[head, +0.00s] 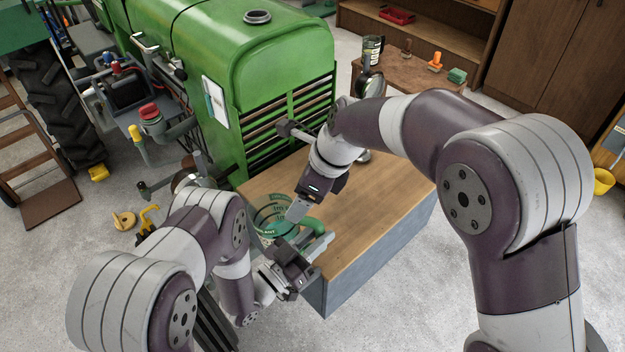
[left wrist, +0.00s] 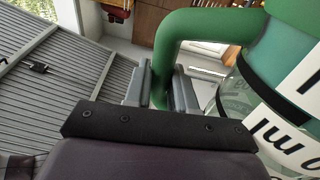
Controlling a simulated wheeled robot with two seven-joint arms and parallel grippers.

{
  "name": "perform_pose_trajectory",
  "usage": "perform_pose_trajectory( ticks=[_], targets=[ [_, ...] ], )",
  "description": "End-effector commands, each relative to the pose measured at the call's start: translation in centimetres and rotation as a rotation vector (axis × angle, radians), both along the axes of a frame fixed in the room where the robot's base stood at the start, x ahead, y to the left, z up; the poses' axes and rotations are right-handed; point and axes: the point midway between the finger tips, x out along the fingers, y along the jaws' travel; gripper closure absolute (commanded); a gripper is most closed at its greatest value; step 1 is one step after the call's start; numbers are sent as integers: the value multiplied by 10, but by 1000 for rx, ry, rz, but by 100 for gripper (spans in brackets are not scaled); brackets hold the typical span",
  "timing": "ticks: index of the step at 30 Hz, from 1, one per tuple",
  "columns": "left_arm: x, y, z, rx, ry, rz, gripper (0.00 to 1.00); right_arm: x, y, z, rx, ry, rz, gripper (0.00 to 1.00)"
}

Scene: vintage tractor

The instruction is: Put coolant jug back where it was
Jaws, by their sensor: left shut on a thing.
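The coolant jug (head: 270,212) is clear with a green handle and printed lettering. It is at the near left corner of the wooden-topped bench (head: 385,205) in the head view; I cannot tell whether it touches the top. My left gripper (head: 312,243) is shut on the green handle. In the left wrist view the handle (left wrist: 178,45) passes between the fingers, and the jug's body (left wrist: 235,90) fills the right side. My right gripper (head: 298,208) points down over the bench, just right of the jug; whether its fingers are open is unclear.
A green tractor (head: 235,60) stands behind the bench. A low wooden table (head: 400,75) at the back holds a dark jug (head: 372,50), an orange item (head: 435,62) and a green item (head: 457,75). Yellow items (head: 148,217) lie on the floor at left. The bench's right part is mostly clear.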

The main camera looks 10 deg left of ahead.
Motion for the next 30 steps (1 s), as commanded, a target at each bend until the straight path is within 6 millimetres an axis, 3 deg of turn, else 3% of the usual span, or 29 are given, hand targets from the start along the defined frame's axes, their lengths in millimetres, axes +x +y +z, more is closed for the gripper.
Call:
perform_pose_trajectory(
  ticks=[3, 9, 20, 21, 25, 30],
  targets=[
    [0, 0, 1, -1, -2, 0, 100, 1, 11, -27, -2, 3, 2, 20],
    [0, 0, 1, -1, -2, 0, 100, 4, 23, -57, -1, 1, 1, 20],
    [0, -1, 2, 0, -10, -6, 100, 4, 27, -66, 0, 1, 4, 20],
    [0, -2, 2, 0, -10, -7, 100, 4, 27, -66, 0, 1, 4, 25],
    [1, -2, 3, 0, -12, -8, 100, 3, 28, -67, -1, 2, 4, 66],
    [1, -3, 3, 0, -13, -10, 100, 3, 29, -66, 0, 2, 5, 70]
  ],
)
